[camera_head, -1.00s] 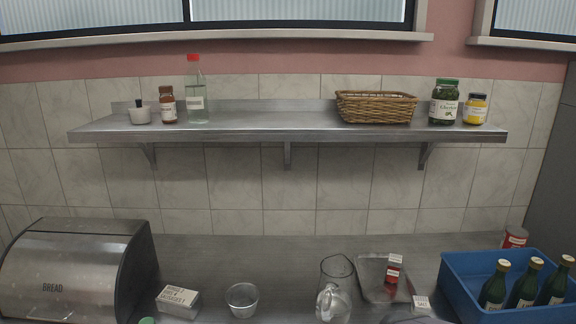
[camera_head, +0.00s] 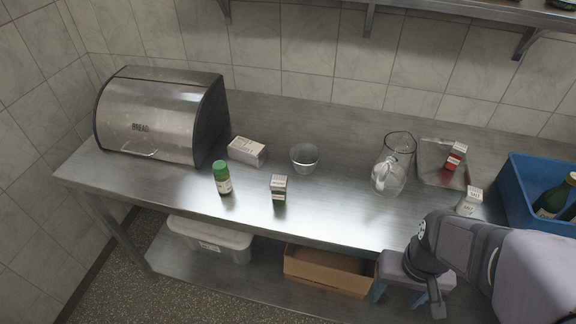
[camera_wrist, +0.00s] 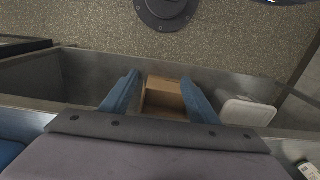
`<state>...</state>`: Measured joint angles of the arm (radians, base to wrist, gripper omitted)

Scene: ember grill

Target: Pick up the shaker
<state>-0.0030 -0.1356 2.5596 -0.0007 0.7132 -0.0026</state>
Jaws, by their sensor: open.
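Several small containers stand on the steel table, and I cannot tell for sure which one is the shaker. A green-capped jar (camera_head: 222,178) with a white label stands near the front edge at left. A small square container with a white top and green lower part (camera_head: 279,188) stands to its right. A similar red one (camera_head: 455,158) is on the metal tray (camera_head: 432,178), and a pale one (camera_head: 469,200) stands just in front of the tray. My gripper (camera_head: 408,298) is open and empty at the table's front edge, lower right, away from them all. Its blue fingers show apart in the wrist view (camera_wrist: 160,95).
A bread bin (camera_head: 160,115), a white labelled box (camera_head: 247,150), a glass bowl (camera_head: 304,157), a glass jug (camera_head: 393,165) and a blue crate (camera_head: 508,190) with bottles stand on the table. A cardboard box (camera_head: 328,270) and white tub (camera_head: 208,240) sit below.

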